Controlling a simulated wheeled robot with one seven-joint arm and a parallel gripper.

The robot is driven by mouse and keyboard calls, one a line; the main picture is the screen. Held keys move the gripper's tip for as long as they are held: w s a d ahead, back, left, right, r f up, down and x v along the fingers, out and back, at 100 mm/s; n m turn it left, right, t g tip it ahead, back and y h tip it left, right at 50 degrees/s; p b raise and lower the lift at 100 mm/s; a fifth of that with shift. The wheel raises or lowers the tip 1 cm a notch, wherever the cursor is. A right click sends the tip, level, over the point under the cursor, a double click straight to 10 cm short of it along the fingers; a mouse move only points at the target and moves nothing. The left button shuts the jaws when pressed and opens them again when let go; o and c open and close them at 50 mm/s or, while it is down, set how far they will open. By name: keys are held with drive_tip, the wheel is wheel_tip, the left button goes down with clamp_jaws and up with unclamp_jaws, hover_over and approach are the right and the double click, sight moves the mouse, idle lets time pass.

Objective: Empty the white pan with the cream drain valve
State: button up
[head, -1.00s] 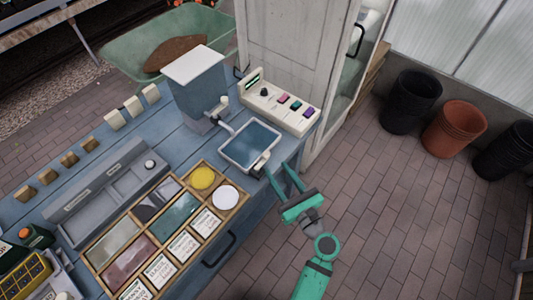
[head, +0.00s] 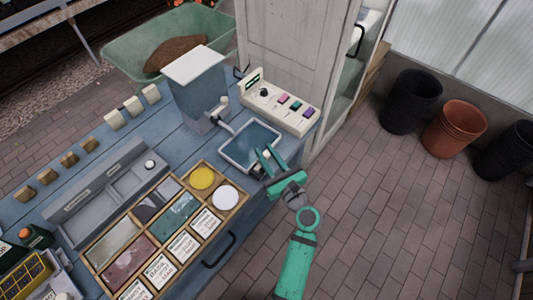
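The white pan (head: 226,153) sits on the blue bench below the grey dispenser's spout and holds dark blue-grey liquid (head: 249,140). The cream drain valve (head: 257,170) is at the pan's front right corner, partly hidden by my gripper. My green gripper (head: 264,155) reaches in from the right, with its two fingers over the pan's right part beside the valve. The fingers look apart, with a gap between them. I cannot tell whether they touch the valve.
A grey dispenser (head: 197,88) stands behind the pan, and a cream control box (head: 281,107) with coloured switches is at its back right. A wooden tray (head: 244,200) of compartments lies to the front left. Floor at right is clear before several pots (head: 454,130).

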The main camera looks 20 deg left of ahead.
clamp_jaws()
